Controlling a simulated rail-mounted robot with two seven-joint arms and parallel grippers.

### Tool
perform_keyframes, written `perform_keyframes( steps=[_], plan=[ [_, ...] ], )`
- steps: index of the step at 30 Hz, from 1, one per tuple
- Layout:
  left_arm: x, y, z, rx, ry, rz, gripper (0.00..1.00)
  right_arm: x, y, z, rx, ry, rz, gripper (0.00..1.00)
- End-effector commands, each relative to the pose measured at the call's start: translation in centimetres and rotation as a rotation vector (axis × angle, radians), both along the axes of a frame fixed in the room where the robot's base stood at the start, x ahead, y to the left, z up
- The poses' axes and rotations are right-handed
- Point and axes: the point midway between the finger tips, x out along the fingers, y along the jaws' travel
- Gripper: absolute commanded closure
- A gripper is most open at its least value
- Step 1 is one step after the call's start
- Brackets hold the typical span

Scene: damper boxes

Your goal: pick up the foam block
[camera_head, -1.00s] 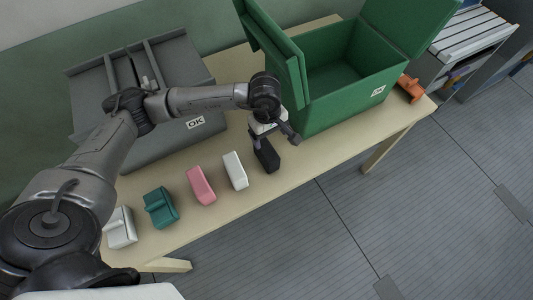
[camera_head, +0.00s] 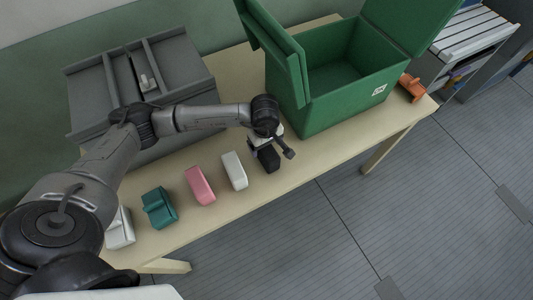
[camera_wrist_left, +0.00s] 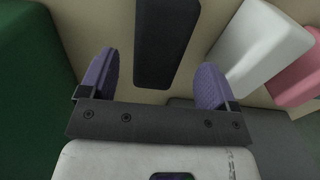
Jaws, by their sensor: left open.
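A black block (camera_head: 268,159) stands on the table at the right end of a row of blocks. I cannot tell by looks alone which block is foam. My left gripper (camera_head: 272,150) is directly above the black block, pointing down. In the left wrist view, the left gripper (camera_wrist_left: 156,68) is open, its two purple fingers well apart. The black block (camera_wrist_left: 166,38) shows between and beyond the fingers, with gaps on both sides, and is not gripped. My right gripper is not in view.
Left of the black block stand a white block (camera_head: 234,170), a pink block (camera_head: 200,186), a teal block (camera_head: 160,207) and another white block (camera_head: 120,229). An open green box (camera_head: 345,105) stands close right, a grey box (camera_head: 90,98) behind. An orange object (camera_head: 411,87) lies at the far right.

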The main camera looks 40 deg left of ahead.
Motion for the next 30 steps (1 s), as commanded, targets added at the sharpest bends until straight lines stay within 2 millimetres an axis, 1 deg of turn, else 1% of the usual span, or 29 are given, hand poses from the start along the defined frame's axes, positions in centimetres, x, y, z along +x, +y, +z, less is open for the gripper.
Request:
perform_keyframes(
  steps=[1,9,12,17,20,30],
  plan=[
    [0.0,-0.2,-0.7,-0.001,0.002,0.0,0.17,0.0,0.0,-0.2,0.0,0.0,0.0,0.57],
    [0.1,-0.4,-4.0,-0.002,0.002,0.0,0.17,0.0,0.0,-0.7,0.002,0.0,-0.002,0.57],
    [0.1,-0.4,-4.5,-0.002,0.001,0.0,0.17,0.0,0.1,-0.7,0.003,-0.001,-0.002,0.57],
    [0.1,-0.4,-4.5,-0.001,-0.001,0.0,0.17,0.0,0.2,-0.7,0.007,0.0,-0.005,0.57],
    [0.1,-0.4,-4.5,-0.001,0.0,-0.001,0.25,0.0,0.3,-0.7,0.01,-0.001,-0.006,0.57],
    [0.1,-0.4,-4.4,-0.001,0.0,-0.001,0.57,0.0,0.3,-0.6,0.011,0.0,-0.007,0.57]
  ],
)
